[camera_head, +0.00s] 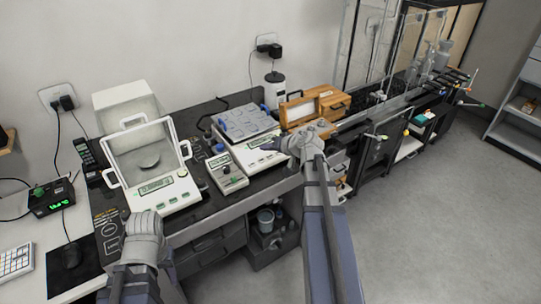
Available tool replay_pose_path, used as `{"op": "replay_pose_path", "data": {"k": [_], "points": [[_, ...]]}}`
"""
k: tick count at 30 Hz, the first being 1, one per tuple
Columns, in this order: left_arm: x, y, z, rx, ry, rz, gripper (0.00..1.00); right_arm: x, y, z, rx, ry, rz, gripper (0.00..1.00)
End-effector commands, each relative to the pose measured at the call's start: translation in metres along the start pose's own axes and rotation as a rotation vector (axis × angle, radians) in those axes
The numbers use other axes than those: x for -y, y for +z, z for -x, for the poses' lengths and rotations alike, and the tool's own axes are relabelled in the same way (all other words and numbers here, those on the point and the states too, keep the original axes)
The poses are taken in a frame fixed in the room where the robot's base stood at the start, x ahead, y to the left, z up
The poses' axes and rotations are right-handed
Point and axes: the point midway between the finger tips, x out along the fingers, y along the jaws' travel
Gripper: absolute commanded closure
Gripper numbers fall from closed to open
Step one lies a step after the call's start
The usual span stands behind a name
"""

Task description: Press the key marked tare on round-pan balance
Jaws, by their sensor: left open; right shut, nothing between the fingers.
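A white balance (163,190) with a clear-sided draft shield (114,164) stands on the dark bench at left. A small dark round pan (149,163) sits inside its shield. Its front has a lit green display and small keys, too small to read. A second white balance (255,162) stands to the right, also with a display and green keys. My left gripper (144,218) is open and empty, in front of the left balance and apart from it. My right gripper (288,143) is shut and empty, over the right end of the second balance; contact cannot be told.
The floor at right is clear.

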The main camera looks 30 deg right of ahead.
Motion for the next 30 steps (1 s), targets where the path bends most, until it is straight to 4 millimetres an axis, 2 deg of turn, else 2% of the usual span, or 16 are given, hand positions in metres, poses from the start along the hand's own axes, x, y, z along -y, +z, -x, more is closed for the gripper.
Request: {"op": "replay_pose_path", "data": {"k": [1,3,9,23,30], "points": [[0.000,0.000,0.000,0.000,0.000,0.000,0.50,-0.009,-0.013,0.004,-0.035,-0.001,-0.017,1.00],[0.000,0.000,0.000,0.000,0.000,0.000,0.50,-0.017,-0.025,0.008,-0.074,-0.006,-0.033,1.00],[0.000,0.000,0.000,0.000,0.000,0.000,0.50,-0.027,-0.042,0.016,-0.130,-0.010,-0.056,1.00],[0.000,0.000,-0.002,0.000,0.000,0.000,0.50,-0.029,-0.042,0.015,-0.133,-0.011,-0.057,1.00],[-0.002,-0.001,-0.016,0.000,0.000,0.000,0.50,-0.036,-0.035,0.004,-0.132,-0.011,-0.057,1.00]]}}
